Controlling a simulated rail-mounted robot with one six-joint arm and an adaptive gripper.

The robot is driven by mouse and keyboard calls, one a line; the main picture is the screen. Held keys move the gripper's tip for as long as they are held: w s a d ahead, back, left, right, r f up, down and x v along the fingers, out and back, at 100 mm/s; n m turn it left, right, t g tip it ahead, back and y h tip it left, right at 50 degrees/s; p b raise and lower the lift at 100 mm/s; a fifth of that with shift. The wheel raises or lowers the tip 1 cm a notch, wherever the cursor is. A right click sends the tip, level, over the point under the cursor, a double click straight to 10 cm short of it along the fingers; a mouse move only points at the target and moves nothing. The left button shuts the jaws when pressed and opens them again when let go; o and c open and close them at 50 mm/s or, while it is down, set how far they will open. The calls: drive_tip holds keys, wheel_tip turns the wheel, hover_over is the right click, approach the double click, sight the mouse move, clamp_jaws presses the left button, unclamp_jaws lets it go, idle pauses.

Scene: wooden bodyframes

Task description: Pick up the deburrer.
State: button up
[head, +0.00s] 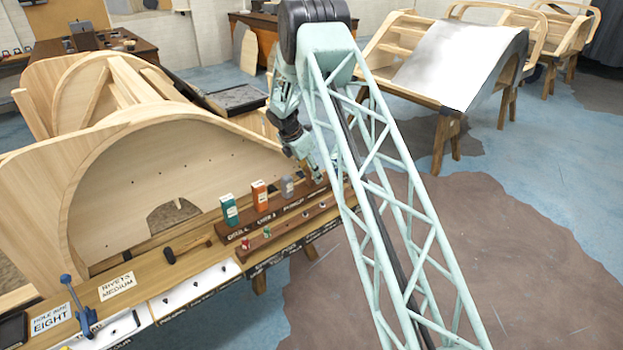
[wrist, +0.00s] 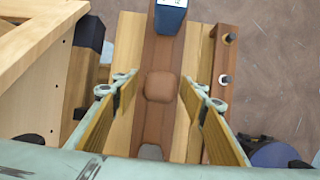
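My gripper (wrist: 160,100) is open and points down over a dark brown wooden rack (wrist: 160,55). A brown block with rounded corners (wrist: 162,87) stands on the rack between the two fingers, with a gap on each side. It may be the deburrer, but I cannot read a label for it. In the head view my gripper (head: 316,172) is at the right end of the rack (head: 262,222), and it largely hides what is under it. A grey-blue box-shaped tool (wrist: 170,18) stands beyond the brown block; it also shows in the head view (head: 287,187).
A green tool (head: 229,210) and an orange tool (head: 260,196) stand farther left on the rack. A lower strip (head: 285,231) with small pegs runs along its front. A large wooden bodyframe (head: 150,190) rises close behind.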

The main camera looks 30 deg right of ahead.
drive_tip(key=shift+c, duration=0.8)
drive_tip(key=c, duration=0.9)
drive_tip(key=shift+r, duration=0.1)
drive_tip(key=shift+r+p, duration=0.7)
drive_tip(key=shift+r, duration=4.25)
drive_tip(key=shift+r, duration=0.15)
drive_tip(key=shift+r+p, duration=2.05)
drive_tip(key=shift+r, duration=0.8)
drive_tip(key=shift+f, duration=0.1)
